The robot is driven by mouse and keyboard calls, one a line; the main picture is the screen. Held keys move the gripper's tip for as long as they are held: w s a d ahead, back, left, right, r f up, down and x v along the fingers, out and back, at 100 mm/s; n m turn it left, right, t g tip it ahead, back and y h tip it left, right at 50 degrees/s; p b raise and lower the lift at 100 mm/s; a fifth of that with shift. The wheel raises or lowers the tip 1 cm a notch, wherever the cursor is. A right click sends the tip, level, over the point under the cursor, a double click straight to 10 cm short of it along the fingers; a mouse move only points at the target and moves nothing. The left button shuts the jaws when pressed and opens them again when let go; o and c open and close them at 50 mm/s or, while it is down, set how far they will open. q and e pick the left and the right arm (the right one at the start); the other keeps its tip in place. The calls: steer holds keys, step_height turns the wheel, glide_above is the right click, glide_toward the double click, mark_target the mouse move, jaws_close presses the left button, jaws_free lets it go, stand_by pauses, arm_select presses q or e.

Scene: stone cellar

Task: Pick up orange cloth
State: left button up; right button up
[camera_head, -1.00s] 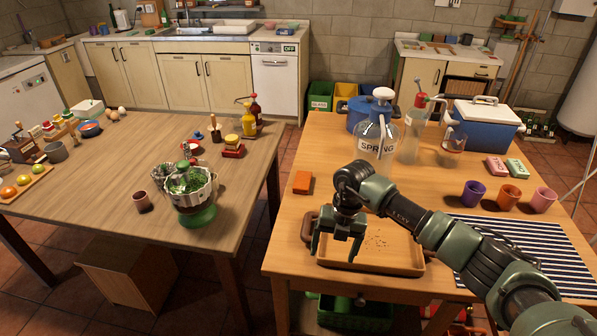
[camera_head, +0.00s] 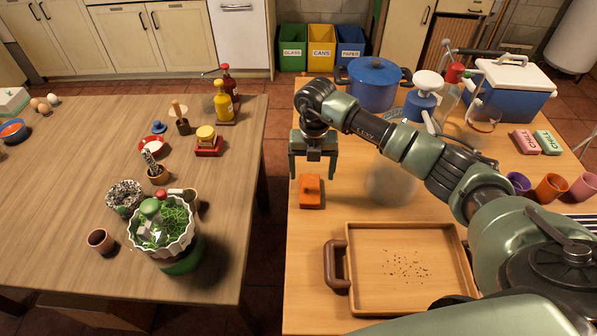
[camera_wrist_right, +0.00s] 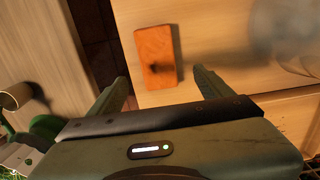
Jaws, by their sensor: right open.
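The orange cloth (camera_head: 311,191) is a small folded block lying near the left edge of the right wooden table. My right gripper (camera_head: 313,173) is open and empty, with its fingers pointing down above and just behind the cloth in the head view. In the right wrist view the cloth (camera_wrist_right: 157,57) lies beyond the fingertips, between the lines of the two open fingers (camera_wrist_right: 163,88), and I see no contact. My left gripper is not in view.
A wooden tray (camera_head: 355,303) with dark crumbs lies in front of the cloth. A glass bottle (camera_head: 391,185) stands right of it, partly behind my right arm. A blue pot (camera_head: 374,84) stands behind. A gap separates this table from the left table (camera_head: 60,210).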

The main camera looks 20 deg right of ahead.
mark_target(310, 188)
steer(key=shift+w, duration=0.2)
steer(key=shift+w+f+b, duration=0.1)
steer(key=shift+f+b, duration=0.7)
steer(key=shift+f, duration=0.55)
step_height(310, 188, down, 5)
steer(key=b, duration=0.4)
steer(key=shift+w, duration=0.1)
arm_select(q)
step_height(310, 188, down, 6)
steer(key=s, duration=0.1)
arm_select(e)
steer(key=c, duration=1.4)
